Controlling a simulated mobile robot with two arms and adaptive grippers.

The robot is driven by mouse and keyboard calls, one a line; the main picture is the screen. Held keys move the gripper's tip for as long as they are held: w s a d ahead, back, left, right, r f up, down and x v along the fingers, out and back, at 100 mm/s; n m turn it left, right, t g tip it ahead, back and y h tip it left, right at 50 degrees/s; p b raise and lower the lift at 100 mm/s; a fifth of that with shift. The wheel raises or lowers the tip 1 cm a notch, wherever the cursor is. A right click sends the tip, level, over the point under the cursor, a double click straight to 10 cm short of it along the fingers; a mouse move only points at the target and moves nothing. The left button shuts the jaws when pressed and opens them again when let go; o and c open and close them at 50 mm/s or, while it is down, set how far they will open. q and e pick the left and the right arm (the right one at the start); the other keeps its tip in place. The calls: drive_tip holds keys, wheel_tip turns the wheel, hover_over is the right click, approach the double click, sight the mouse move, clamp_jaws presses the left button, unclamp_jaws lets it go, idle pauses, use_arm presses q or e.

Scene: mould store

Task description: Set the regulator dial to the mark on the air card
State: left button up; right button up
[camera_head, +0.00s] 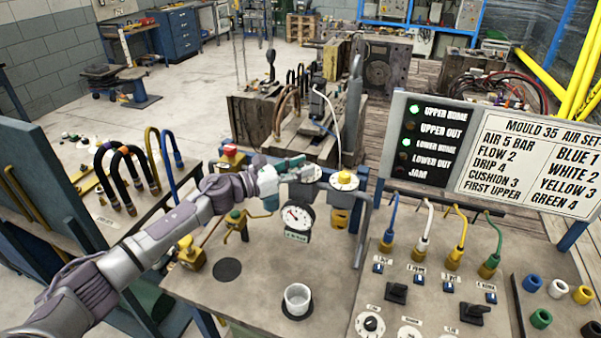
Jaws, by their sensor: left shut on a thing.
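My left gripper (291,171) is shut at the top of the regulator, above the round white pressure gauge (294,217). The regulator dial is mostly hidden between its fingers. The gauge has a thin needle, but its reading is too small to tell. The air card (530,165) is the white board at the right. It reads "MOULD 35 AIR SET", with "AIR 5 BAR", "FLOW 2", "DRIP 4", "CUSHION 3" and "FIRST UPPER". My right gripper is not in view.
A white-and-yellow dial (344,181) stands just right of the gripper. A red button (230,150) is behind the wrist. A clear cup (297,299) stands on the front of the bench. Coloured hoses (457,240) rise from the right panel.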

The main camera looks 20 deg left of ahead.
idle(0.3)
use_arm(q)
drive_tip(key=o, duration=1.2)
drive_tip(key=shift+c, duration=0.2)
drive_tip(key=v, duration=1.2)
